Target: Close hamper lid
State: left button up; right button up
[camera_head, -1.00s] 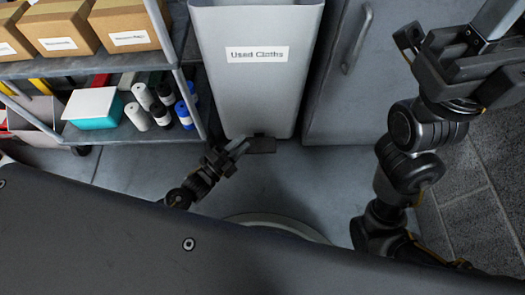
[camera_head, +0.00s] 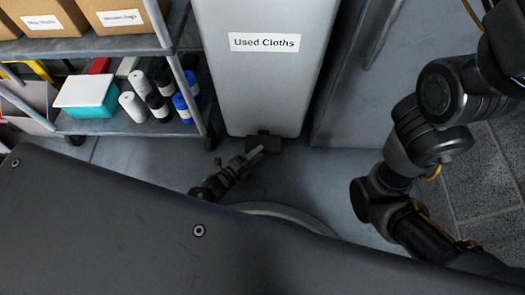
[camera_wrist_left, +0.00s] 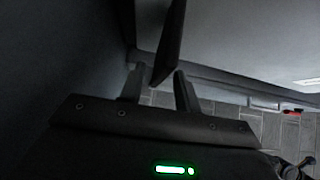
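The grey hamper (camera_head: 262,95) labelled "Used Cloths" stands at the top middle of the head view. Its top and lid are cut off by the frame edge. A dark foot pedal (camera_head: 264,145) sticks out at its base. My left gripper (camera_head: 252,156) is low by the floor, with its tips at the pedal. In the left wrist view, the fingers of my left gripper (camera_wrist_left: 158,90) are apart, and a dark flat plate (camera_wrist_left: 168,42), apparently the pedal, reaches between them. I cannot tell whether they touch it. My right gripper is out of view; only its arm shows at the right.
A shelf cart (camera_head: 140,125) with boxes, bottles and a teal container (camera_head: 88,97) stands left of the hamper. A grey cabinet (camera_head: 350,110) stands close on its right. Open floor (camera_head: 150,157) lies in front of the cart.

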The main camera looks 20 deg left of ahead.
aim_at(263, 144)
pick_arm(q)
jog(key=shift+b+x, duration=0.4)
jog(key=shift+x, duration=1.05)
jog(key=shift+c, duration=0.2)
grip_shut()
